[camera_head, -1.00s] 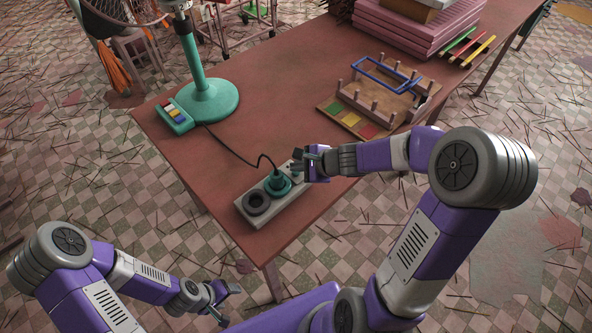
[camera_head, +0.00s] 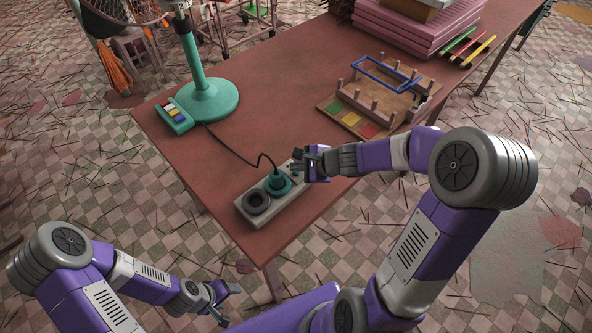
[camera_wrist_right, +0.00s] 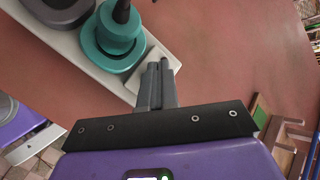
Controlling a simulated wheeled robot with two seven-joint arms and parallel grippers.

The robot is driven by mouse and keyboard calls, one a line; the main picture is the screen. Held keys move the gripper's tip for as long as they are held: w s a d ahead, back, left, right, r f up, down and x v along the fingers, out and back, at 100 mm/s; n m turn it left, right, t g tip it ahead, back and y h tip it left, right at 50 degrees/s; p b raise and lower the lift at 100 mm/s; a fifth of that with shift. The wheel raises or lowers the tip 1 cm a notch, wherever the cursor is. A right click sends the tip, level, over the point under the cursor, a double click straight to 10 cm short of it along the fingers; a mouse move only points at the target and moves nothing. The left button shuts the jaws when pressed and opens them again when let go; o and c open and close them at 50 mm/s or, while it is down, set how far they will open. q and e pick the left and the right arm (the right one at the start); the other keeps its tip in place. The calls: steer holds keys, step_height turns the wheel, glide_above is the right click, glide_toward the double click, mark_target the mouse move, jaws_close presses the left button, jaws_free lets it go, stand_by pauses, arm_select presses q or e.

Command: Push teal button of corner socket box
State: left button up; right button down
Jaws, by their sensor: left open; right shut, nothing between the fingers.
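The corner socket box (camera_head: 282,211) is a pale grey strip lying near the table's front corner. It carries an empty dark round socket (camera_head: 256,202) and a teal plug (camera_head: 277,184) with a black cord. The box (camera_wrist_right: 88,55) and the teal plug (camera_wrist_right: 118,37) also show in the right wrist view. My right gripper (camera_head: 299,158) is shut and empty; its fingertips (camera_wrist_right: 160,66) are over the box's end, beside the plug. I cannot tell whether they touch it. I cannot make out the teal button clearly; the fingers may hide it. My left gripper (camera_head: 229,302) is open and empty, off the table's front edge.
A green lamp-like stand (camera_head: 208,100) and a small block with coloured keys (camera_head: 174,117) are at the table's left. A wooden rack (camera_head: 375,97) with a blue frame and a pink stack (camera_head: 405,25) stand farther back. The table's middle (camera_head: 265,95) is clear.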

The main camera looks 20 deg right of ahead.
mark_target(299, 173)
steer(key=shift+f+b, duration=0.3)
steer(key=shift+f, duration=0.05)
steer(key=shift+r, duration=0.15)
steer(key=shift+r+p, duration=0.35)
steer(key=shift+p, duration=0.05)
step_height(299, 173, up, 6)
steer(key=p, duration=0.5)
stand_by(0.4)
